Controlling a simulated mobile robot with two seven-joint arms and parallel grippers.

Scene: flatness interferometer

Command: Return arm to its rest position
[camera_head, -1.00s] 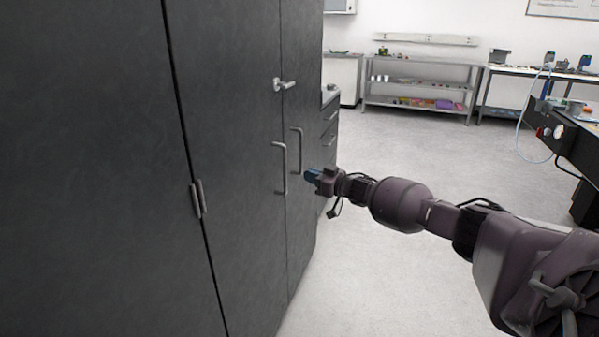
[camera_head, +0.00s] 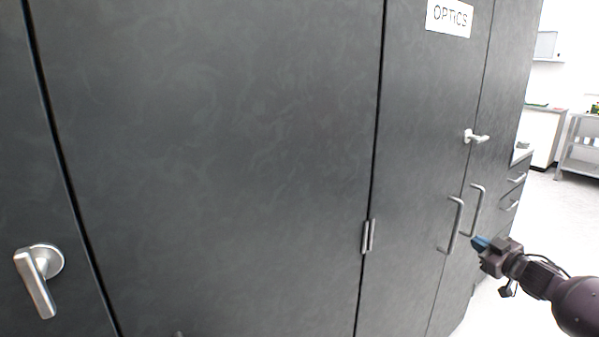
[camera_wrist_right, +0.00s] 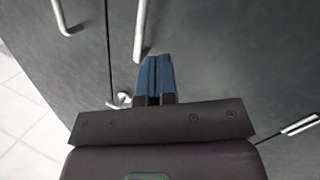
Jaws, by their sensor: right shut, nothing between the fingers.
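My right gripper (camera_head: 481,243) is at the lower right of the head view, with its blue fingers pointing left toward the dark cabinet. In the right wrist view the blue fingers (camera_wrist_right: 154,76) are together with nothing between them. The fingertips appear close to the long cabinet handle (camera_head: 455,225). The wrist view shows this handle (camera_wrist_right: 141,30) just beyond the fingertips, and I cannot tell whether they touch. My right arm (camera_head: 575,300) comes in from the right edge. My left gripper is not in view.
Dark cabinet doors (camera_head: 220,150) fill most of the head view. A lever handle (camera_head: 38,278) is at lower left, and another latch (camera_head: 475,136) is at right below an OPTICS sign (camera_head: 449,17). Drawers (camera_head: 515,185), a grey shelf (camera_head: 582,150) and open floor (camera_head: 570,205) lie at right.

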